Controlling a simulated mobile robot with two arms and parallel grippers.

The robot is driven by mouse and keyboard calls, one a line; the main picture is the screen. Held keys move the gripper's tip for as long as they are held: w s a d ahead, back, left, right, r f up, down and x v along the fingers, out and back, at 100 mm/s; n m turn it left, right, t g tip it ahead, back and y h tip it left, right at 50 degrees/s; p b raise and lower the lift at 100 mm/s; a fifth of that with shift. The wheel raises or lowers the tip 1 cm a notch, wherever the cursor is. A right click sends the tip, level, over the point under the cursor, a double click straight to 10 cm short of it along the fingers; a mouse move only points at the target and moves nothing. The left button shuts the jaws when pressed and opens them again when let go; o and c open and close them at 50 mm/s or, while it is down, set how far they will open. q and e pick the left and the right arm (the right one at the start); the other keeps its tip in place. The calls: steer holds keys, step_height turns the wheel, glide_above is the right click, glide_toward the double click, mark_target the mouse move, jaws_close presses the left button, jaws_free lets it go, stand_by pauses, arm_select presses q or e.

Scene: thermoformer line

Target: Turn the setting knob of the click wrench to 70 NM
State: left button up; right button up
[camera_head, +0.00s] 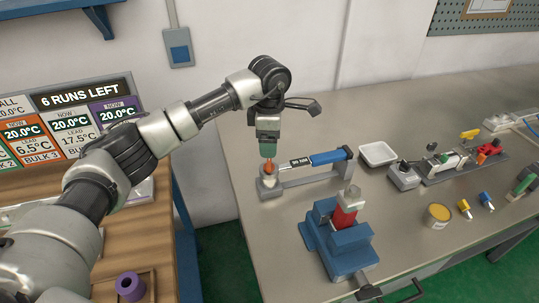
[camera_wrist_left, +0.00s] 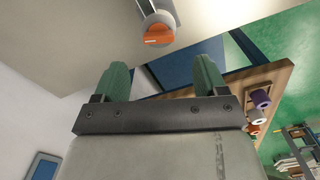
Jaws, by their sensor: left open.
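The click wrench (camera_head: 327,157) lies along the bench in a grey holder, with a blue grip and a small dark display whose reading is too small to tell. Its orange setting knob (camera_head: 268,168) is at the left end; it also shows in the left wrist view (camera_wrist_left: 158,35), with a pale mark across its face. My left gripper (camera_head: 267,153) points down just above the knob. In the left wrist view its two green fingers (camera_wrist_left: 161,66) are apart and empty, with the knob beyond their tips. My right gripper cannot be made out.
A blue fixture with a red and silver part (camera_head: 345,215) stands in front of the wrench. A white tray (camera_head: 378,153), a yellow-topped tin (camera_head: 437,215) and a grey fixture (camera_head: 404,177) stand to the right. Bare bench lies behind the wrench.

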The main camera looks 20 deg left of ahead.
mark_target(269, 162)
arm_select(q)
step_height(269, 162, down, 6)
steer(key=shift+w+f+p, duration=0.1)
steer(key=shift+p, duration=0.6)
steer(key=shift+f, duration=0.55)
arm_select(e)
steer(key=shift+w+r, duration=0.6)
steer(key=shift+r, duration=0.35)
arm_select(q)
steer(key=shift+c, duration=0.7)
steer(key=c, duration=0.8)
arm_select(e)
steer(key=shift+s, duration=0.35)
